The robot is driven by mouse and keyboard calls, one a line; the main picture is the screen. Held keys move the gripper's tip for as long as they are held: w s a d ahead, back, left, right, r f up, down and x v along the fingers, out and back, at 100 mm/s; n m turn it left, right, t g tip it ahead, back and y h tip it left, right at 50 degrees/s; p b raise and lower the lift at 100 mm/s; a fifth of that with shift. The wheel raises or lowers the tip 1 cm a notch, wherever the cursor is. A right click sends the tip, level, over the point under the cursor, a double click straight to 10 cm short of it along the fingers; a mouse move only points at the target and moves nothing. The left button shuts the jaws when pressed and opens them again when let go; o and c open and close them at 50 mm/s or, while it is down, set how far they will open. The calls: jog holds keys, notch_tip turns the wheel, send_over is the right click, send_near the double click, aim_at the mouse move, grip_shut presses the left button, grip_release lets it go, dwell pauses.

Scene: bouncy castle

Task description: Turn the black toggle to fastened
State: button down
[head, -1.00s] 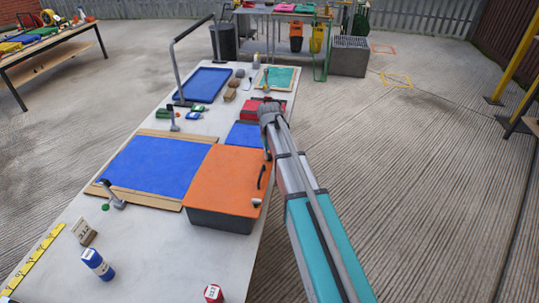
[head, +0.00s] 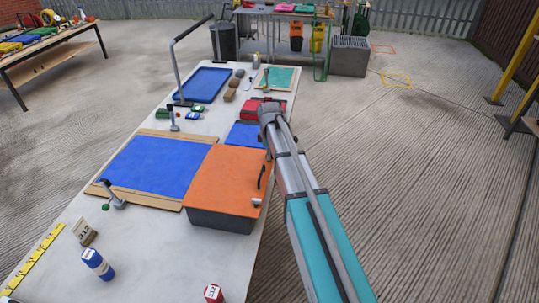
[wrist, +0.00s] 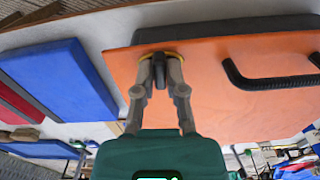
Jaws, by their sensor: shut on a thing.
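The black toggle (wrist: 160,73) stands at the edge of the orange lid (wrist: 215,75) in the wrist view. My gripper (wrist: 160,70) is shut on it, with one finger on each side. A yellowish rim shows around the fingertips. Whether the toggle is turned to fastened cannot be told, as the fingers cover much of it. In the head view the orange lid (head: 232,178) tops a dark grey box (head: 218,221) at the table's right edge. My arm comes in from the lower right and hides the toggle and fingertips there.
A black bar handle (wrist: 265,80) rises from the lid beside my gripper. A blue panel (head: 155,167) lies left of the box. A red case (head: 252,108) lies beyond it. A blue can (head: 98,264) and a red can (head: 213,293) stand nearer.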

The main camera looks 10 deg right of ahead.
jog(key=shift+n, duration=0.6)
jog(key=c, duration=0.7)
grip_release()
jog(key=shift+m, duration=0.5)
